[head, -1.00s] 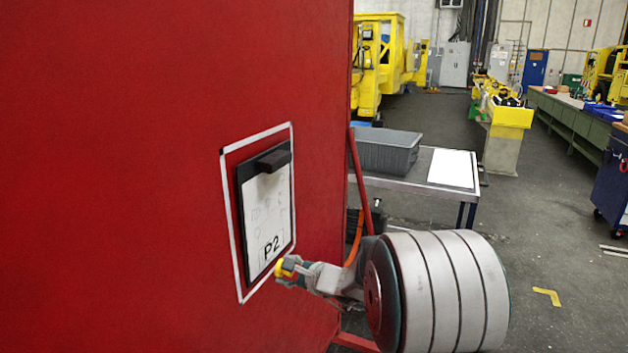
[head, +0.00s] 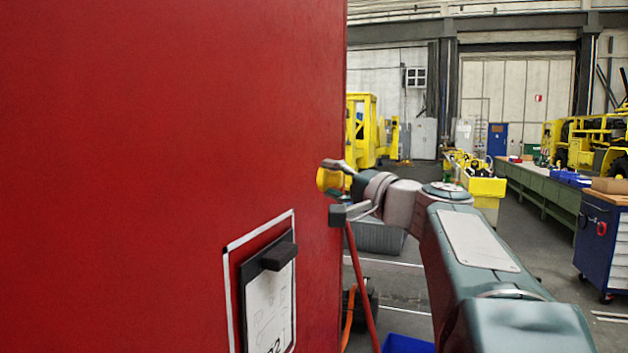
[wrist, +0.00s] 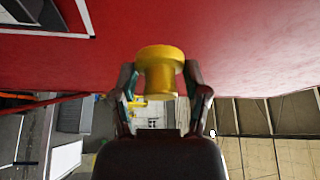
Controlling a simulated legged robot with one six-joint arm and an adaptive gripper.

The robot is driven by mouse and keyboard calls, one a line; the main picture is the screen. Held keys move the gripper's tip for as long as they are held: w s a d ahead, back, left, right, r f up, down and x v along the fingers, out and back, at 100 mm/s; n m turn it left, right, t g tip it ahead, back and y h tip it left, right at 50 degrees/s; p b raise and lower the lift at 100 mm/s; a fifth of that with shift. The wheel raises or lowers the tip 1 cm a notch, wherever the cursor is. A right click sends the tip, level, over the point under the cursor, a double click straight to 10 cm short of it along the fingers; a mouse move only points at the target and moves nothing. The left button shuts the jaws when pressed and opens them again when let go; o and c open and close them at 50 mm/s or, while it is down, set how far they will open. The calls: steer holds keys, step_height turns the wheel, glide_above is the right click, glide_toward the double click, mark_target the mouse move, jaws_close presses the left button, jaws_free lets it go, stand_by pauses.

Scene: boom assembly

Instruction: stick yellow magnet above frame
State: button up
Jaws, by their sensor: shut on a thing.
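The yellow magnet (head: 330,180) is a short round knob with a wider disc end; it also shows in the wrist view (wrist: 160,72). My gripper (head: 338,190) is shut on it, with one finger on each side in the wrist view (wrist: 159,80). The disc end faces the red panel (head: 160,130); I cannot tell whether it touches. The white frame (head: 232,300) is a taped outline on the panel, lower and to the left of my gripper in the head view. Its corner shows at top left in the wrist view (wrist: 88,22).
A black clipboard with a dark clip (head: 279,256) and a white sheet hangs inside the frame. The panel ends in a vertical edge (head: 346,90) close to my gripper. A grey bin (head: 375,238) stands behind. The panel above the frame is bare.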

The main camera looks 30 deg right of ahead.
mark_target(267, 173)
steer(key=shift+w+d, duration=0.2)
steer(key=shift+w, duration=0.1)
steer(key=shift+w+a, duration=0.2)
steer(key=shift+w, duration=0.4)
steer(key=shift+w+a, duration=1.55)
steer(key=shift+w, duration=0.2)
steer(key=shift+w+a, duration=1.55)
steer(key=shift+w, duration=0.2)
steer(key=shift+w, duration=0.1)
steer(key=o, duration=1.2)
